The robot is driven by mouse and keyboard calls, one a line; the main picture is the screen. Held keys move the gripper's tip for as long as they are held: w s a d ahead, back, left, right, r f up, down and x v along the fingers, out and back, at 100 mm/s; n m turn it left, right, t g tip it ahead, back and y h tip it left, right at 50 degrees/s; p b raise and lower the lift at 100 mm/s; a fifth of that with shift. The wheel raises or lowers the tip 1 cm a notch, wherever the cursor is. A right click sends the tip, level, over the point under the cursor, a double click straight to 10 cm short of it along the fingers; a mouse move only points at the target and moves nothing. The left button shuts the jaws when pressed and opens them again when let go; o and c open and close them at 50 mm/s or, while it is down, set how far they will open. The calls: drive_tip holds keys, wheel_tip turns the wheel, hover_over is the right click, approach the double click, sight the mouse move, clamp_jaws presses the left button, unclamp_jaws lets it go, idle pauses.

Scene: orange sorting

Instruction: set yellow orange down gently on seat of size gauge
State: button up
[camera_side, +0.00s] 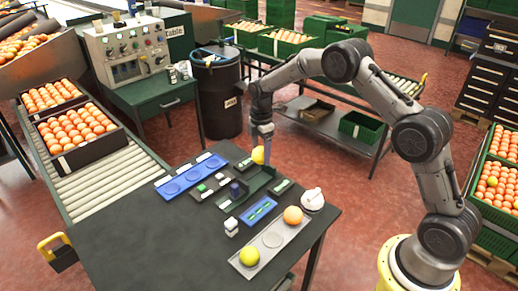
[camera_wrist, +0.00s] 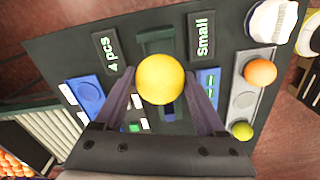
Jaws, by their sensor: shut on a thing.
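My gripper (camera_side: 265,137) is shut on the yellow orange (camera_side: 258,155) and holds it above the dark work table. The wrist view shows the yellow orange (camera_wrist: 160,79) between the two fingers, near their tips. Below it is a dark green fixture (camera_side: 262,181), which seems to be the size gauge. It also shows behind the fruit in the wrist view (camera_wrist: 158,42), between displays reading "4 pcs" (camera_wrist: 112,52) and "Small" (camera_wrist: 203,35). The fruit hides the middle of the fixture, and I cannot see its seat clearly. The fruit appears apart from it.
A grey tray (camera_side: 251,256) at the front right holds an orange fruit (camera_side: 293,215) and a yellow-green fruit (camera_side: 249,256), with an empty round seat between. A blue tray (camera_side: 191,178) lies at the back left. A white round device (camera_side: 312,200) stands at the right edge. The front left is clear.

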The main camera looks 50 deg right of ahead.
drive_tip(key=shift+f, duration=3.3)
drive_tip(key=shift+f, duration=0.65)
drive_tip(key=o, duration=1.4)
drive_tip(key=shift+r, duration=4.05)
